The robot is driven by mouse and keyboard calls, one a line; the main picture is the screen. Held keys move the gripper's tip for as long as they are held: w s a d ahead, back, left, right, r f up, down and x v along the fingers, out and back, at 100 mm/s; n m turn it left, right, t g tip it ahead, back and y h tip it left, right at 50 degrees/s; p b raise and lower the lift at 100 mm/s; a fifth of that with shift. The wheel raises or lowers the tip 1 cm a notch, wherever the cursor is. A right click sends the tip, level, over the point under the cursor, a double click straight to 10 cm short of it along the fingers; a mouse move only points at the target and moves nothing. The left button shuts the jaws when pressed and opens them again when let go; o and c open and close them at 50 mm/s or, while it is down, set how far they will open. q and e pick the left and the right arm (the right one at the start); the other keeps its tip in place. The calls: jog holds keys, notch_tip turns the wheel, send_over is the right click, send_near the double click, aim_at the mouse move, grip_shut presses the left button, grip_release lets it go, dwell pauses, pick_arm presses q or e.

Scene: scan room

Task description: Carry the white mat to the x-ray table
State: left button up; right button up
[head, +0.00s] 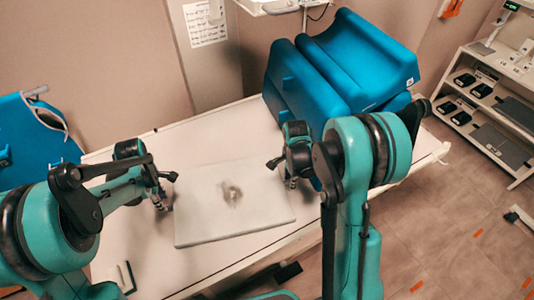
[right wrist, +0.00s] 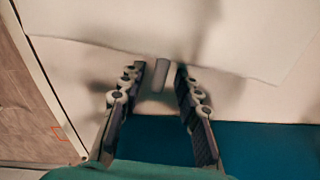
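The white mat (head: 205,215) is a flat slab lying on a white-topped table (head: 130,257), with a greyish smudge near its middle. My left gripper (head: 165,190) is at the mat's left edge, its fingers apart. My right gripper (head: 282,173) is at the mat's right edge. In the right wrist view, its fingers (right wrist: 160,68) are open, with a short grey peg-like piece (right wrist: 160,76) between the tips, by the mat's edge (right wrist: 100,45). I cannot tell whether either gripper touches the mat. Which table is the x-ray table is not clear.
Blue cushions (head: 345,65) are stacked at the table's far right end. A blue seat-like item (head: 35,140) stands at the left. A shelf rack (head: 490,100) with dark devices stands on the right. Floor (head: 450,230) between table and rack is mostly open.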

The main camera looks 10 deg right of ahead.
jog(key=shift+r, duration=0.2)
pick_arm(q)
notch_tip(320, 180, up, 8)
jog(key=shift+f, duration=0.2)
pick_arm(e)
notch_tip(320, 180, up, 12)
jog(key=shift+f, duration=0.2)
